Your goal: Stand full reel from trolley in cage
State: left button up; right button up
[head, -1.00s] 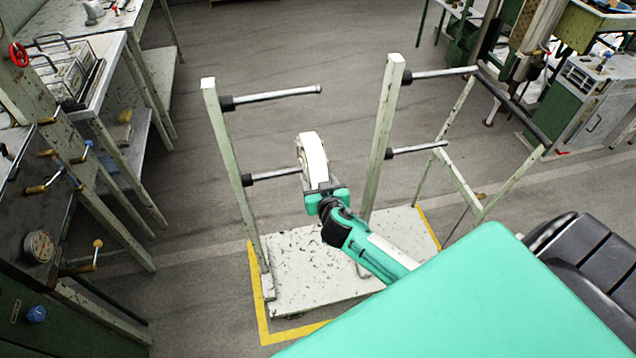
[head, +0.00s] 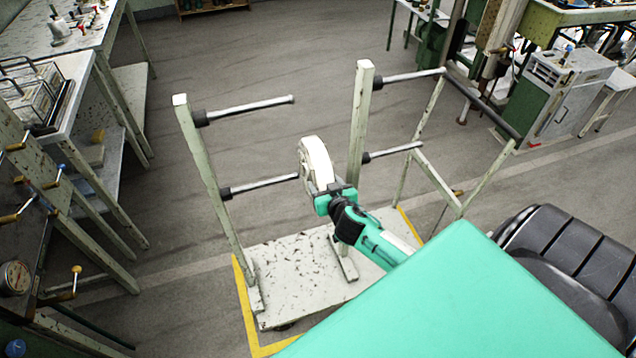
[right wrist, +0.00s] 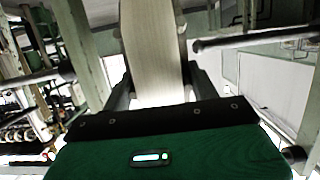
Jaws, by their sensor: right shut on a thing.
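A full white reel (head: 316,163) is held upright by my right gripper (head: 331,192), at the near end of a peg on the trolley. In the right wrist view the reel's pale wound face (right wrist: 153,50) stands between the two fingers (right wrist: 155,92). The trolley (head: 300,277) has a pale speckled base and two posts with horizontal pegs. The reel looks clear of the tip of the lower left peg (head: 258,187), with a very small gap. No cage can be made out for certain. My left gripper is not in view.
Wire-handled racks (head: 35,90) sit on a bench at the left. Worktables with valves and a gauge (head: 14,278) line the left edge. A green and white cabinet (head: 555,90) stands at the upper right. The floor (head: 270,60) behind the trolley is open.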

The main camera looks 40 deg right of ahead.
jog(key=shift+d, duration=0.15)
jog(key=shift+s+r, duration=0.1)
jog(key=shift+s, duration=0.05)
jog(key=p+v, duration=0.3)
jog(key=v, duration=1.7)
jog(key=shift+p, duration=0.35)
